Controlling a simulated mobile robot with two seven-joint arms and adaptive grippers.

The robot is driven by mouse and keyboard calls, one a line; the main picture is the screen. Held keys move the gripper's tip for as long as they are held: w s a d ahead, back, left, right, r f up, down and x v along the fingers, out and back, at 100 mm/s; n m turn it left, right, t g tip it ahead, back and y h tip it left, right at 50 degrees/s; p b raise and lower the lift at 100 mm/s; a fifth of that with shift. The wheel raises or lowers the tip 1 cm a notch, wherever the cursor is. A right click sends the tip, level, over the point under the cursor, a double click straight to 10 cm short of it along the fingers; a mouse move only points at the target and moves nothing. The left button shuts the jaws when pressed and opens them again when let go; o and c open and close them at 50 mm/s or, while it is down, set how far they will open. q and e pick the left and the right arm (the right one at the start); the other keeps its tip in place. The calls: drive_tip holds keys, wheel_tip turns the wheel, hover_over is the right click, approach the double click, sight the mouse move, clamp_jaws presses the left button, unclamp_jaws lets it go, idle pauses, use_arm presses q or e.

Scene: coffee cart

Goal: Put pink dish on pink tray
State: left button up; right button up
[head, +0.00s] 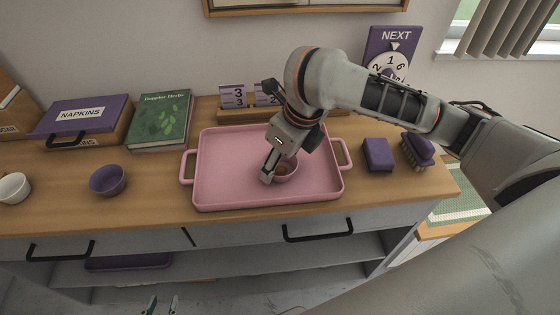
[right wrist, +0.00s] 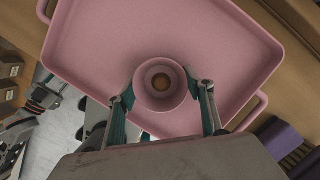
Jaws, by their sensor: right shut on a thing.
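The pink dish (head: 288,173) is a small round bowl over the right-middle part of the pink tray (head: 220,180). My right gripper (head: 278,172) is shut on it from above and partly hides it. In the right wrist view the dish (right wrist: 162,101) sits between the two teal-padded fingers, with the tray floor (right wrist: 100,50) behind it. I cannot tell whether the dish touches the tray floor. The tips of my left gripper (head: 161,305) show at the bottom edge of the head view, apart with nothing between them, away from the tray.
A purple bowl (head: 108,180) and a white cup (head: 14,188) stand left of the tray. A purple block (head: 377,155) and a brush (head: 417,150) lie to its right. A green book (head: 160,120), a napkin box (head: 82,123) and a calendar stand (head: 235,98) are behind.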

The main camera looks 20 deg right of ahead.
drive_tip(key=shift+f, duration=0.15)
drive_tip(key=o, duration=1.1)
drive_tip(key=shift+r, duration=0.25)
drive_tip(key=p+v, duration=0.4)
drive_tip(key=v, duration=0.8)
drive_tip(key=shift+a, duration=0.1)
drive_tip(key=shift+f, duration=0.1)
